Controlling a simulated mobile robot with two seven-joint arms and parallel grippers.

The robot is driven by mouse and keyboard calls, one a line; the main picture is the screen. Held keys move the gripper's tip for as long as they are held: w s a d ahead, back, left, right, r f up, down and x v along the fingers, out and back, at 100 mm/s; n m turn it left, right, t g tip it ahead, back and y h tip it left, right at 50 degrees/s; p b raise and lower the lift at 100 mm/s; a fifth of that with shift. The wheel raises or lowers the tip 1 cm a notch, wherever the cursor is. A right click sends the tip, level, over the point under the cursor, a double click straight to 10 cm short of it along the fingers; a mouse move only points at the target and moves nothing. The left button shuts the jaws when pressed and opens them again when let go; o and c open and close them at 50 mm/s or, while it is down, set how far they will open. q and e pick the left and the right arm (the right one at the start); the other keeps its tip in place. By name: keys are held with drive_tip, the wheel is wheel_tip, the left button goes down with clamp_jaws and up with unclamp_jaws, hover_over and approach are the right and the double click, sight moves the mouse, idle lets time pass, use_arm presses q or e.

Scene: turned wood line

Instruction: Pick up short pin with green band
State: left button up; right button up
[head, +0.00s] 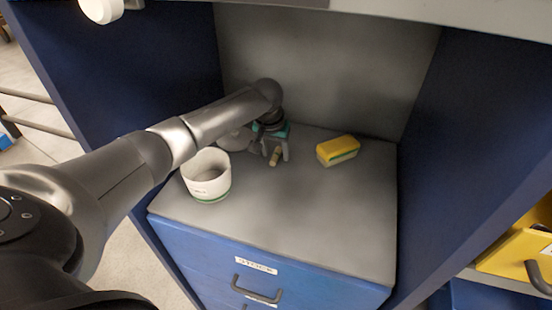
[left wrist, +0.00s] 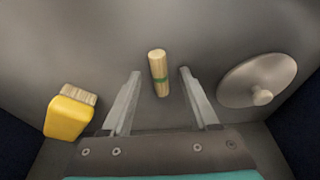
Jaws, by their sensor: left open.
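The short pin with the green band (left wrist: 158,72) is a pale wooden cylinder. In the left wrist view it lies between the open fingers of my left gripper (left wrist: 159,72), with a gap on each side. In the head view the pin (head: 275,157) lies on the grey cabinet top beside the fingers of my left gripper (head: 275,153). The gripper is open and points down at the pin. My right gripper does not show in either view.
A white pot with a green base ring (head: 206,185) stands left of the gripper. A yellow brush (head: 338,149) lies to the right. A grey knobbed disc (left wrist: 257,80) lies near the pin. Blue side walls and a grey back wall enclose the surface; its front right is clear.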

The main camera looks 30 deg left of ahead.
use_arm(q)
clamp_jaws()
idle(0.4)
drive_tip(key=shift+r, duration=0.1)
